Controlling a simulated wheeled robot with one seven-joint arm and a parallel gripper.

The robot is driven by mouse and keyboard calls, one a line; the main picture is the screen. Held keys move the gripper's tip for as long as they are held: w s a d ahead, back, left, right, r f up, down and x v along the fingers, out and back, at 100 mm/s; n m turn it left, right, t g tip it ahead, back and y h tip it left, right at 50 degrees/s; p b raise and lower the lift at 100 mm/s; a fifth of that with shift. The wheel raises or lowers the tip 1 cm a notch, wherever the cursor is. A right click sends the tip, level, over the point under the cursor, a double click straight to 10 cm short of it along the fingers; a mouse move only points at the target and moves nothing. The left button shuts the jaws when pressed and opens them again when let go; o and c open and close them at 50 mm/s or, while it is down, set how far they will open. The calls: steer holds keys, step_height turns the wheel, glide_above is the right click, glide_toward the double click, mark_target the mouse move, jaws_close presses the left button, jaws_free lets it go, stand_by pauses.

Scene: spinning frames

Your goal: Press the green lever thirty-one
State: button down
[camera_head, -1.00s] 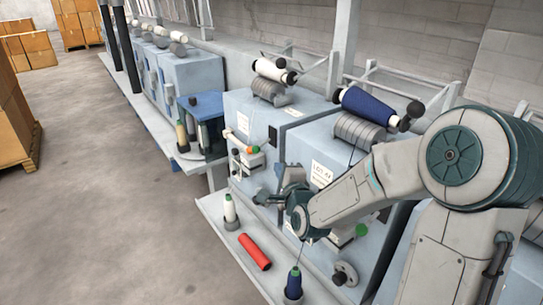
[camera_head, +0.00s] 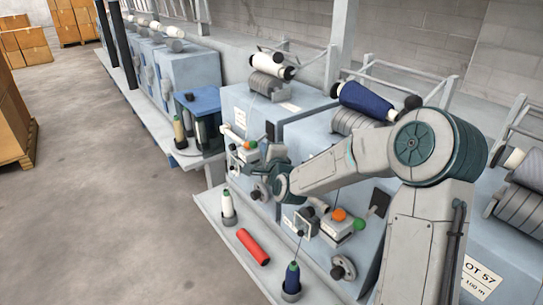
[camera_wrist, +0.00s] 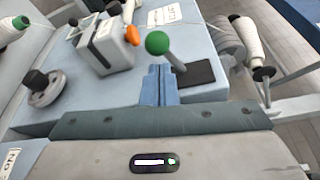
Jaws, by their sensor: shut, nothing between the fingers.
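A green ball-topped lever (camera_wrist: 157,43) stands just beyond my fingertips in the wrist view, on the blue-grey machine top. Beside it is a white box (camera_wrist: 105,50) with an orange knob (camera_wrist: 132,35); its label is too small to read. My gripper (camera_wrist: 159,72) is shut and empty, its blue fingers close below the green ball; I cannot tell if they touch. In the head view my gripper (camera_head: 272,152) is at the front of the left machine, by an orange knob (camera_head: 250,145). The right machine has another green knob (camera_head: 359,224).
A shelf (camera_head: 222,228) below holds a white bobbin (camera_head: 228,208), a red tube (camera_head: 253,246) and a blue bobbin (camera_head: 292,278). A dark handwheel (camera_wrist: 42,90) is at the left in the wrist view. The floor (camera_head: 100,200) to the left is clear.

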steer(key=shift+w+a, duration=0.1)
steer(key=shift+w, duration=0.2)
